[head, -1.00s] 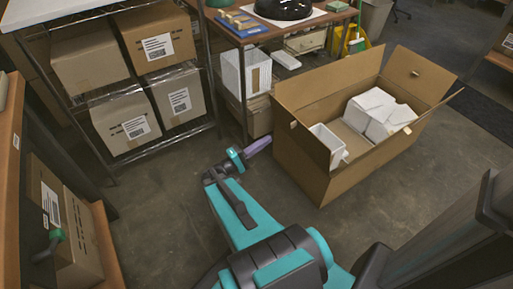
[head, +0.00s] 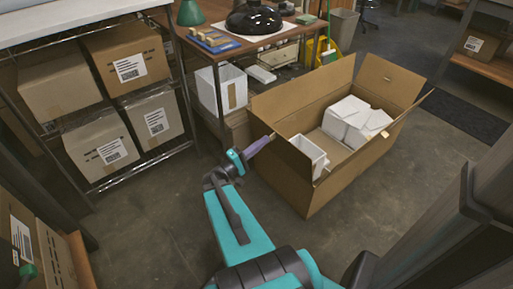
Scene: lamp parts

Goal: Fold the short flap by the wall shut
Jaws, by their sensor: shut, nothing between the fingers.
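A large open cardboard box (head: 334,181) stands on the floor right of centre in the head view. Its far long flap (head: 305,88) stands up. The short flap at its far right end (head: 391,80) also stands up, leaning outward. The near long flap shows only as a thin edge. The left short end is partly covered by my gripper, and its flap is hard to make out. My gripper (head: 268,138), with purple fingers, is shut and empty at the box's left end, overlapping its top edge in the picture. I cannot tell whether it touches.
White cartons (head: 357,117) and an open white container (head: 309,153) are inside the box. A workbench (head: 225,47) with a black lamp shade (head: 253,18) stands behind it. A shelf of cartons (head: 112,57) is at left. Bare floor (head: 165,215) lies in front.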

